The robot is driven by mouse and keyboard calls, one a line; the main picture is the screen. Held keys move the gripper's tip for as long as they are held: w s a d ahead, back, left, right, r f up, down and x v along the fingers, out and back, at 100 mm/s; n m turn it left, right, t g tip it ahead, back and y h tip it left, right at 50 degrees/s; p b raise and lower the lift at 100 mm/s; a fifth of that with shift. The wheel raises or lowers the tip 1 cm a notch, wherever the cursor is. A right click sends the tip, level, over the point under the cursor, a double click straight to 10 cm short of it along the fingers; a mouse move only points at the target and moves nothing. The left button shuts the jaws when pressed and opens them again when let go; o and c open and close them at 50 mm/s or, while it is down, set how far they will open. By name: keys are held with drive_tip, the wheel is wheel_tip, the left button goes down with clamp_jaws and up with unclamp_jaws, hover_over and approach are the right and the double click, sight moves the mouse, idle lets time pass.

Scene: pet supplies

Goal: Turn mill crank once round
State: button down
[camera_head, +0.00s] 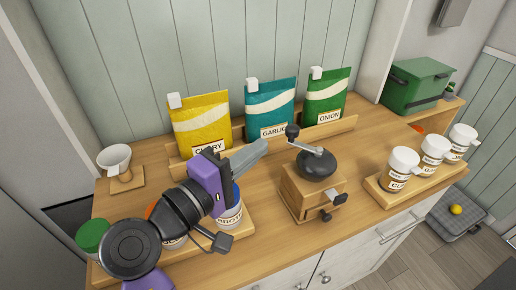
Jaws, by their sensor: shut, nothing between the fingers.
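The mill (313,191) is a wooden box with a dark dome on top, standing on the wooden counter in the head view. Its metal crank (307,146) runs from the dome toward the back left and ends in a dark knob (292,131). A small drawer with a dark knob is at the mill's front. My gripper (262,149) is to the left of the crank, apart from it as far as I can see. Its grey fingers are together, pointing toward the knob, with nothing between them. My purple and black wrist hides part of the jars behind it.
Yellow (201,124), teal (268,108) and green (326,97) bags stand in a rack (348,123) behind the mill. White-lidded jars (402,168) stand on a tray at right. A jar (230,212) sits below my wrist. Some counter is clear right of the mill.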

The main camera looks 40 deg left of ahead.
drive_tip(key=s, duration=0.5)
drive_tip(key=s+b, duration=0.1)
drive_tip(key=s, duration=0.2)
drive_tip(key=shift+s+a, duration=0.25)
drive_tip(key=shift+f, duration=0.1)
